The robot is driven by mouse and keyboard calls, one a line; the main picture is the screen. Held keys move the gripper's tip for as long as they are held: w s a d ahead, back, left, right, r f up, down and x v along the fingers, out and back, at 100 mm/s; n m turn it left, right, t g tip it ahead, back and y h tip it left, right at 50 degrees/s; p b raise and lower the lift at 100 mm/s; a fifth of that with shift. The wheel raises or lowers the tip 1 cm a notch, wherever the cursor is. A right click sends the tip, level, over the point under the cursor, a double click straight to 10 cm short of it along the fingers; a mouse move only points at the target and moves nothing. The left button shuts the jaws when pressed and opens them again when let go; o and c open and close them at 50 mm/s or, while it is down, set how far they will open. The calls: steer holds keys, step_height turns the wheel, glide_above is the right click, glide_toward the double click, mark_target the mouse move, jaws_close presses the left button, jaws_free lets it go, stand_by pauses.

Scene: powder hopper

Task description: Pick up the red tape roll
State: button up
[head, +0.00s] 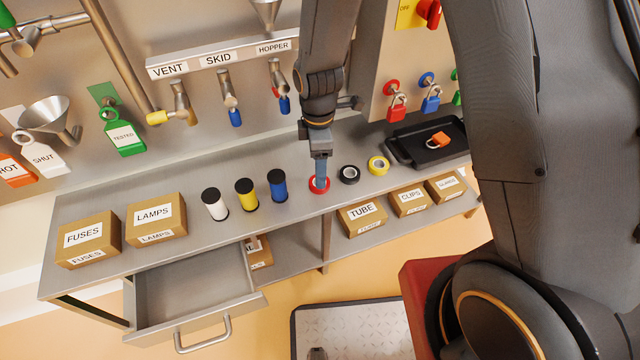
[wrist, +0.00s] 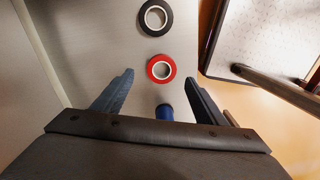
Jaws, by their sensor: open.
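The red tape roll (head: 319,185) lies flat on the metal bench, between the blue canister and the black tape roll. In the wrist view the red tape roll (wrist: 161,68) lies just beyond my fingertips, near the middle of the gap between them. My gripper (head: 320,178) is above the bench and partly covers the roll in the head view. In the wrist view my gripper (wrist: 158,76) is open, with its two blue-grey fingers apart and nothing between their tips.
The blue canister (head: 278,185) stands close on the left, beside yellow (head: 246,194) and white (head: 214,204) ones. The TUBE box (head: 362,215) is near the front. An open drawer (head: 195,290) juts out below.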

steer(key=f, duration=0.5)
steer(key=shift+s+d, duration=0.15)
steer(key=shift+d, duration=0.1)
steer(key=c, duration=1.1)
steer(key=shift+c, duration=0.2)
